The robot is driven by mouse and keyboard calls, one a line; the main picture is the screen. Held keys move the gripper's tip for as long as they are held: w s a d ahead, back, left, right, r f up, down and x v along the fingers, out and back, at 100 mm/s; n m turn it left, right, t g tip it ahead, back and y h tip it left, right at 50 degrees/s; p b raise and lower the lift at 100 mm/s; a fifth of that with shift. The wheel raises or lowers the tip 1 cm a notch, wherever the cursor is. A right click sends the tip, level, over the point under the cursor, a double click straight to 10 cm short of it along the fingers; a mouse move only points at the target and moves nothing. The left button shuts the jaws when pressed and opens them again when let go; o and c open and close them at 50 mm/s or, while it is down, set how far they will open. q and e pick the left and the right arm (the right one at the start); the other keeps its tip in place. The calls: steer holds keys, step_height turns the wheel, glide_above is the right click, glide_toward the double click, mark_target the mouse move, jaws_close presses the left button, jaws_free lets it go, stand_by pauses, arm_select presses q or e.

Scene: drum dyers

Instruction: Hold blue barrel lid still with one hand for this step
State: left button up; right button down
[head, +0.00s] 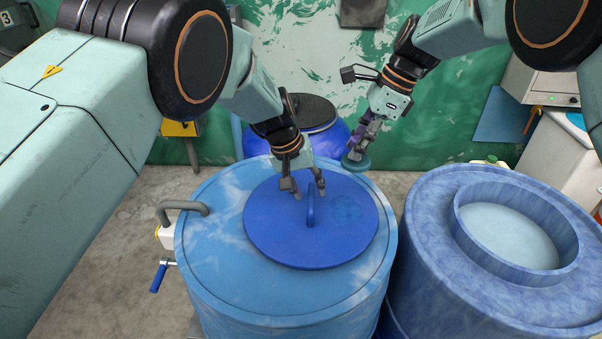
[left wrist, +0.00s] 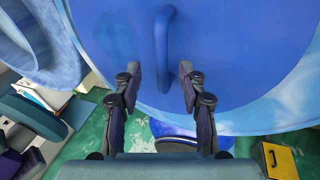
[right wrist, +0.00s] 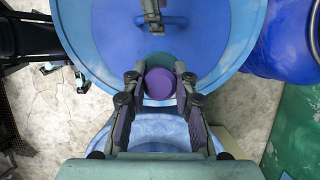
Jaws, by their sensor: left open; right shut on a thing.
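The blue barrel lid (head: 275,225) lies flat on the light blue barrel (head: 215,255), with an upright loop handle (head: 310,212) at its middle. A rounder, mottled patch shows on the lid right of the handle. My left gripper (head: 309,190) is open above the lid, by the far end of the handle. In the left wrist view the handle (left wrist: 163,45) lies ahead of and between the spread fingertips, not clasped. My right gripper (head: 366,142) is shut on a purple-knobbed tool (right wrist: 160,83) with a teal disc (head: 356,163), near the barrel's far right rim.
A second marbled blue barrel (head: 425,225) with a raised round opening stands close at the right. A blue drum with a dark lid (head: 303,112) is behind. A grey pipe (head: 182,208) and a blue-handled crank (head: 158,277) stick out at the barrel's left. Bare floor lies left.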

mark_target(310, 195)
arm_select(q)
steer(key=x, duration=0.3)
steer(key=shift+w+a+f, duration=0.15)
steer(key=shift+a+f, duration=0.05)
steer(key=shift+d+f, duration=0.2)
steer(key=shift+f, duration=0.1)
steer(key=shift+c, duration=1.4)
jaws_close()
